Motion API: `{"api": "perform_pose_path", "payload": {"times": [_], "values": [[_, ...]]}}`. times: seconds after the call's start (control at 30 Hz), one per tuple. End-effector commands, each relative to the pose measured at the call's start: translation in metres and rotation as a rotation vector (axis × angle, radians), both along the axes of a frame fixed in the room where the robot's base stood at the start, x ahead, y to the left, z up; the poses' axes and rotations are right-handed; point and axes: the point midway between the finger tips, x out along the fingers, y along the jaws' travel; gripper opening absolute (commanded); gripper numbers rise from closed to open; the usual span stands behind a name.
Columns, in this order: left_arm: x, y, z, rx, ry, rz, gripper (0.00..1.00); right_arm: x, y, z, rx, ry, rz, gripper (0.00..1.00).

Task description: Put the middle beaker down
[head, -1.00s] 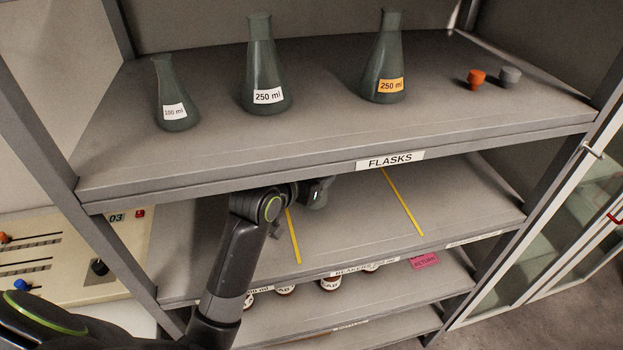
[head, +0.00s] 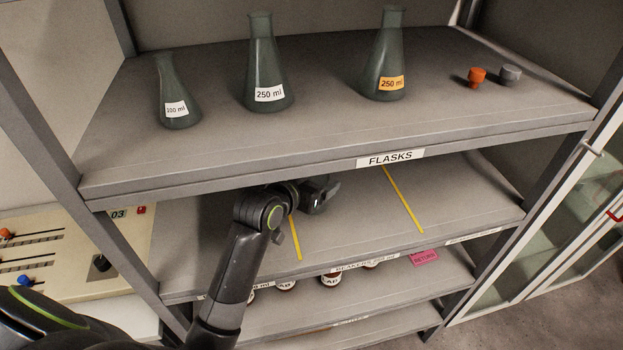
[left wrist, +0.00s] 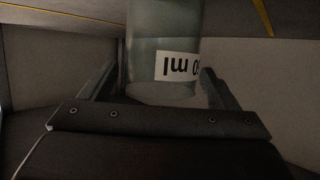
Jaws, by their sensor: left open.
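A grey-green glass beaker (left wrist: 160,40) with a white label, upside down in the picture and ending in "ml", shows in the left wrist view. It stands between the two spread fingers of my left gripper (left wrist: 158,82). The jaws are open around it. Its far end is cut off by the picture's top edge, so I cannot tell whether it touches the shelf. In the head view my left gripper (head: 319,190) reaches under the flasks shelf, over the middle shelf (head: 355,225); the beaker cannot be made out there. My right gripper is not in view.
Several flasks stand on the upper shelf (head: 225,150), whose front edge hangs just above my left arm. Two yellow strips (head: 403,200) divide the middle shelf; its right side looks clear. Brown bottles (head: 331,279) stand on the shelf below. A rack post is at the left.

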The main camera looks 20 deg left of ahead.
Motion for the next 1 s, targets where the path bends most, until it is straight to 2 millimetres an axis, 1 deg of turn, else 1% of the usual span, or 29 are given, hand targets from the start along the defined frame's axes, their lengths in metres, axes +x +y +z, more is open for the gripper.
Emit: {"api": "perform_pose_path", "payload": {"times": [0.13, 0.27, 0.7, 0.83, 1.0], "values": [[-0.002, 0.001, 0.003, 0.000, -0.001, 0.000, 0.83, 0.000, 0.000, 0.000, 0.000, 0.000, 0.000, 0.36], [-0.014, 0.003, 0.008, 0.001, -0.002, 0.001, 0.83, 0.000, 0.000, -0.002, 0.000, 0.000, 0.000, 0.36], [-0.082, 0.016, 0.037, 0.001, -0.002, 0.000, 0.83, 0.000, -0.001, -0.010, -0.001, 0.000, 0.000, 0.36], [-0.097, 0.019, 0.043, 0.002, 0.000, 0.000, 0.83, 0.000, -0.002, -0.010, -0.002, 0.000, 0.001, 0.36], [-0.107, 0.020, 0.048, 0.001, 0.000, 0.000, 0.83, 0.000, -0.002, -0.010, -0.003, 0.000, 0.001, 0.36]]}}
